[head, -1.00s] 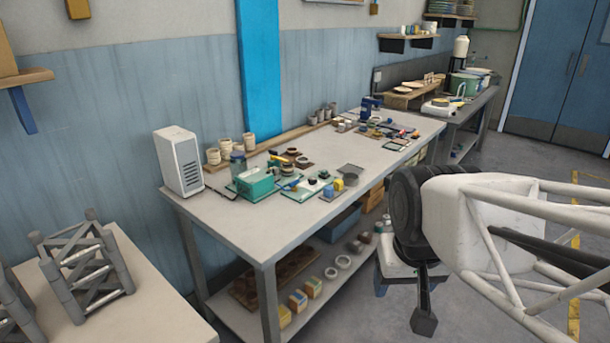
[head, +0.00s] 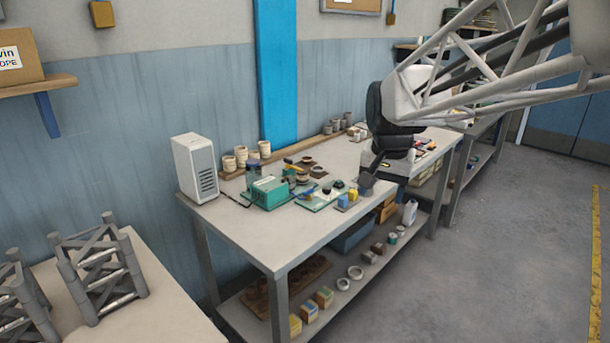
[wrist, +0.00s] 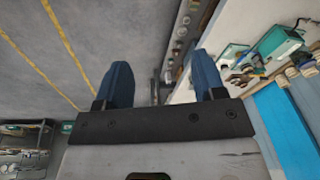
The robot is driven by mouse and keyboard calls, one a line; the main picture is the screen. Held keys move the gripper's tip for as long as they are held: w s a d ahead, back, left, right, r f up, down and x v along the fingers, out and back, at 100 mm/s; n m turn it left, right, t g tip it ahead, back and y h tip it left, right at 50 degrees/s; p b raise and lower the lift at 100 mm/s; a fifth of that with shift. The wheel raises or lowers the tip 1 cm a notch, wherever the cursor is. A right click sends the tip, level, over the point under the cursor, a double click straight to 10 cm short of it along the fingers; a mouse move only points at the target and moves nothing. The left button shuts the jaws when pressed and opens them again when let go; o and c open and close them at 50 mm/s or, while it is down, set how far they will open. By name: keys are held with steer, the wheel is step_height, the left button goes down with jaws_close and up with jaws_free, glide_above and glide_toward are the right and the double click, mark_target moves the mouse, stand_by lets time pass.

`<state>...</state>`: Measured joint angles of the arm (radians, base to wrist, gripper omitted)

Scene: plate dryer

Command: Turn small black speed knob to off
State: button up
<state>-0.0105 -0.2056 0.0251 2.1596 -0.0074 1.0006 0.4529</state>
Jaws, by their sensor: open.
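A teal box (head: 269,192) sits on the workbench at its left part; it also shows at the upper right of the wrist view (wrist: 278,42). Several small dark round parts (head: 338,184) lie on a green board right of it. A small black speed knob is too small to pick out for certain in either view. My gripper (wrist: 162,78) is open, with two blue fingers apart and nothing held between them. In the head view my arm comes in from the upper right, with its dark end over the bench's right-middle part, right of the teal box and apart from it.
A white vented unit (head: 195,168) stands at the bench's left end. Beige cups (head: 241,157) stand behind the teal box. The bench top (head: 245,231) is bare along its front left. Grey lattice frames (head: 98,268) stand on a table at lower left.

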steer(key=w+m, duration=0.3)
steer(key=w, duration=1.1)
steer(key=m+g, duration=0.2)
steer(key=m, duration=0.6)
glide_above(327, 188)
steer(key=f, duration=2.2)
steer(key=shift+w, duration=0.2)
steer(key=shift+f, duration=0.2)
steer(key=shift+f, duration=3.75)
